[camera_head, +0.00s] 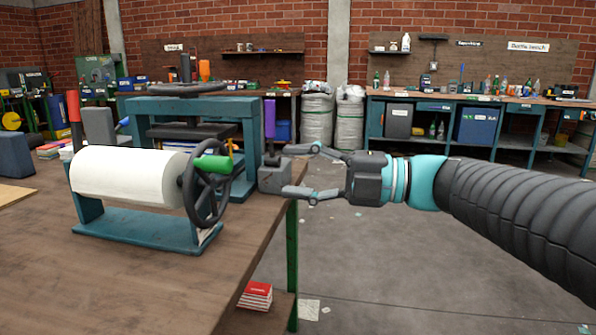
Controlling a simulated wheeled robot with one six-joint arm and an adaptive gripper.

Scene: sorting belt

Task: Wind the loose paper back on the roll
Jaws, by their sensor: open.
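A white paper roll (125,178) lies sideways in a teal stand (135,232) on the wooden bench. A black handwheel (206,205) with a green handle (213,162) is at the roll's right end. I cannot make out a loose end of paper in this view. My gripper (289,170) comes in from the right, level and open, with its fingers pointing left. It is to the right of the wheel and green handle, apart from them.
A grey block (274,179) with a purple upright handle (269,118) sits at the bench edge by my fingertips. A teal press (190,108) stands behind the roll. A red lever (73,106) rises at left. Open floor (400,265) lies right of the bench.

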